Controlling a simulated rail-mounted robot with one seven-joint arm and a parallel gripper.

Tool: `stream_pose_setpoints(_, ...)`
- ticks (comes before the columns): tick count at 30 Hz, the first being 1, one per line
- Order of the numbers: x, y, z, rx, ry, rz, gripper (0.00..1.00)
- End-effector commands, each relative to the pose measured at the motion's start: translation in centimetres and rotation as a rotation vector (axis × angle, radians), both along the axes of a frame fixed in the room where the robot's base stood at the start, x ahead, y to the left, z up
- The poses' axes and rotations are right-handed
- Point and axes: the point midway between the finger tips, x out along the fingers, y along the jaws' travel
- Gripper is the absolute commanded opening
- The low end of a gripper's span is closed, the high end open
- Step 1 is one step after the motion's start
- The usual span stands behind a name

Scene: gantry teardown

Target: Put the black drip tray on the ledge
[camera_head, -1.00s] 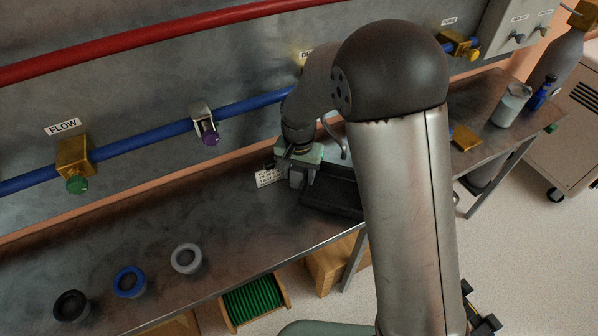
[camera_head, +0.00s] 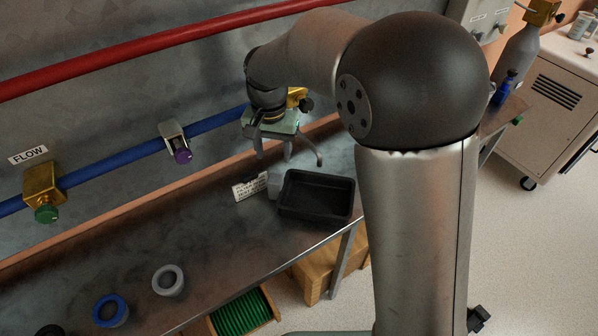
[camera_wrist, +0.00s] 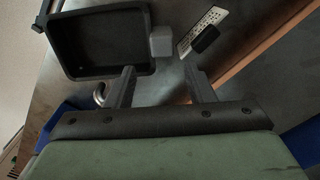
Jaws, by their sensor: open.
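The black drip tray (camera_head: 316,212) lies flat on the metal ledge, near its front edge, in the head view. A grey block (camera_head: 274,186) sits against its left side. My gripper (camera_head: 274,155) is above the ledge, behind and a little left of the tray, with its fingers pointing down, apart and empty. In the wrist view the tray (camera_wrist: 102,72) is at the upper left, beyond the fingertips, with the grey block (camera_wrist: 160,42) beside it. My open fingers (camera_wrist: 160,75) show with nothing between them.
Grey (camera_head: 168,280) and blue (camera_head: 110,311) rings lie on the ledge at lower left. A blue pipe (camera_head: 105,169) with valves runs along the wall behind. The ledge between card and rings is clear.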

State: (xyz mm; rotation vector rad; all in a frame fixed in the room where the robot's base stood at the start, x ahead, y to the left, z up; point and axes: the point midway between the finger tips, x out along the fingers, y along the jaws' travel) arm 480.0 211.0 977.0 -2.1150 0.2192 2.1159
Motion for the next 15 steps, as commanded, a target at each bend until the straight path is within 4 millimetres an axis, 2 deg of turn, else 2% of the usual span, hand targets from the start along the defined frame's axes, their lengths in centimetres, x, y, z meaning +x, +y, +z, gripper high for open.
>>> stream_pose_setpoints(5, -0.1, -0.2, 0.2, 0.001, 0.000, 0.001, 0.49)
stream_pose_setpoints(8, -0.8, -1.8, 0.7, 0.005, -0.001, 0.007, 0.49)
stream_pose_setpoints(11, -2.9, -5.3, 1.8, 0.013, -0.005, 0.028, 0.49)
stream_pose_setpoints(14, -7.0, -10.3, 2.6, 0.022, -0.012, 0.069, 0.49)
stream_pose_setpoints(15, -8.9, -12.2, 2.7, 0.024, -0.015, 0.090, 0.49)
